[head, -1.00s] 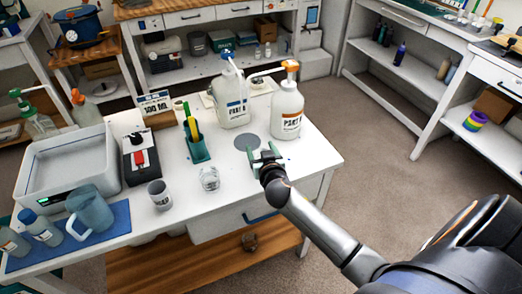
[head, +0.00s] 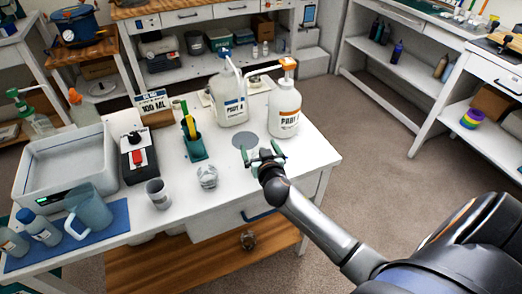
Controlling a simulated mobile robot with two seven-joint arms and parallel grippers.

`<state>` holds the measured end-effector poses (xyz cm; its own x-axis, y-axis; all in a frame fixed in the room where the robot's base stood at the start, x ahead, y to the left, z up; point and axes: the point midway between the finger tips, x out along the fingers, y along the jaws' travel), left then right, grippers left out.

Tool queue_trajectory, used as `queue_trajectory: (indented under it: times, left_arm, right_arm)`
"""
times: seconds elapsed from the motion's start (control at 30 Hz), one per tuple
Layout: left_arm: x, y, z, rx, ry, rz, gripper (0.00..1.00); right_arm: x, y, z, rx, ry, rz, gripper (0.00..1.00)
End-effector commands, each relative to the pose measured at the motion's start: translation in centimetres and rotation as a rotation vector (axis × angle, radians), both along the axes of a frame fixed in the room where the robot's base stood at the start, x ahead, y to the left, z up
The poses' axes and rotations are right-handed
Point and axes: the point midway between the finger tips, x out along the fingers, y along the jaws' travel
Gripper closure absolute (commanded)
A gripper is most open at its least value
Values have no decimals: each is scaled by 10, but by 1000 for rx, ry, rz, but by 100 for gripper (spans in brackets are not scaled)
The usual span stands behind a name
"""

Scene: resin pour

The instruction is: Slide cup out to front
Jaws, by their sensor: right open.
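A clear cup (head: 207,177) stands upright on the white workbench (head: 225,205), near its front edge. A grey printed mug (head: 157,194) stands to its left; I cannot tell which of the two the task means. My right gripper (head: 264,155) is open and empty over the right part of the bench, to the right of the clear cup and apart from it. It is just in front of a grey round disc (head: 245,140) on the bench top. My left gripper is not in view.
Two pump jugs, one white (head: 228,100) and one with an orange top (head: 285,108), stand behind the disc. A green holder (head: 195,148) is behind the clear cup. A grey tray (head: 65,165), blue pitcher (head: 90,207) and bottles fill the left. The bench's right front corner is clear.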

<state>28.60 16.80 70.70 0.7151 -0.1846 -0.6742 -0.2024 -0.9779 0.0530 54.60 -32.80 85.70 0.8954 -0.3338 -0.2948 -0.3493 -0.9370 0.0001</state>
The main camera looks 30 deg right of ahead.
Motion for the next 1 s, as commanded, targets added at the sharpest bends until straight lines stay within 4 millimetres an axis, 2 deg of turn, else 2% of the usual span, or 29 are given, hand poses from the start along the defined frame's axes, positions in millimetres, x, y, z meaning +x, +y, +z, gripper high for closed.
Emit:
queue_trajectory:
  times: [0.17, 0.6, 0.8, 1.0]
  left_arm:
    - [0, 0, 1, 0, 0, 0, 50]
    - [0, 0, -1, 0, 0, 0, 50]
    - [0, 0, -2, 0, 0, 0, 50]
    - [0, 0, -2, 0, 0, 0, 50]
  right_arm:
    - [-15, 6, 4, 3, 1, 1, 0]
    - [-90, 33, 28, 3, 1, -2, 0]
    - [-107, 40, 35, 1, 1, 0, 0]
    - [-111, 41, 37, 0, 0, -1, 0]
